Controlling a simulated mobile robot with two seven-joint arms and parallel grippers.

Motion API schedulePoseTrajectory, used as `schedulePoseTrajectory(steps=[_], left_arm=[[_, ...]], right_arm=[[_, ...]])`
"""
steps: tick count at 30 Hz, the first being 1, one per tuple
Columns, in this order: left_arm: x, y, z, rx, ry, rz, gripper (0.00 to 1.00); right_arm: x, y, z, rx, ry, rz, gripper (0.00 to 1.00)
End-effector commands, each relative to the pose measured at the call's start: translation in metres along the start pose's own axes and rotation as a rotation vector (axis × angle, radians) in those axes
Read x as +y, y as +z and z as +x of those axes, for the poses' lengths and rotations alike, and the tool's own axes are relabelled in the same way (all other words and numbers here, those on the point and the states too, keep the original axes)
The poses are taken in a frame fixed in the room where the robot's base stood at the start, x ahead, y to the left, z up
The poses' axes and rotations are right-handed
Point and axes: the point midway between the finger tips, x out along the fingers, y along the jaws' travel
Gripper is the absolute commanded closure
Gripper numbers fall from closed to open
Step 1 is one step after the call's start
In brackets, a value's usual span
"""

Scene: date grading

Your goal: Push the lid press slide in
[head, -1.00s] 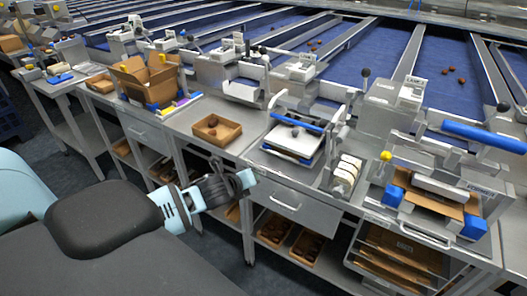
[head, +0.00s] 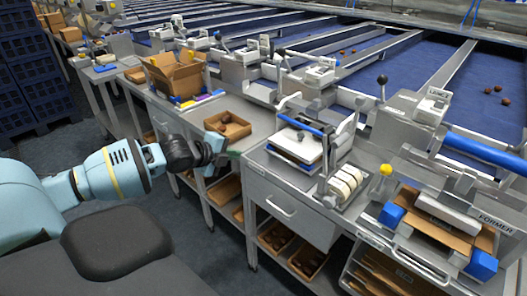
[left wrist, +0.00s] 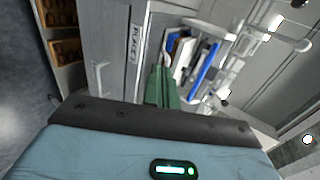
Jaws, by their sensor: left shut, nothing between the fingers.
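A bench press with a blue crossbar (head: 301,124) and a white plate (head: 294,143) stands on the middle bench. I cannot tell for sure that it is the lid press, and no slide is clearly marked. My left gripper (head: 226,158) is at the bench's front edge, left of this press and apart from it. It is shut and empty. In the left wrist view its green fingers (left wrist: 162,88) are together, pointing toward a station with blue and white parts (left wrist: 194,66). My right gripper is in no view.
A brown tray with dates (head: 228,124) sits just behind my left gripper. Right of the press are a rack of white pieces (head: 347,184), a yellow knob (head: 386,170) and the former with cardboard (head: 437,215). The floor in front is clear.

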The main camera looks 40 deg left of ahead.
Motion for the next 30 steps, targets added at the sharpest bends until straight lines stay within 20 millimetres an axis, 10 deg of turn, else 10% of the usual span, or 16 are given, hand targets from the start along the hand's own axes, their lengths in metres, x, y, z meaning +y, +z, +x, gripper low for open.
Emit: schedulePoseTrajectory(steps=[11,30], left_arm=[[0.001,0.001,0.011,-0.002,-0.001,-0.004,1.00],[0.001,0.000,0.095,0.000,-0.001,-0.005,1.00]], right_arm=[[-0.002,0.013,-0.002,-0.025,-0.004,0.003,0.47],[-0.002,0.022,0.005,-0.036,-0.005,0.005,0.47]])
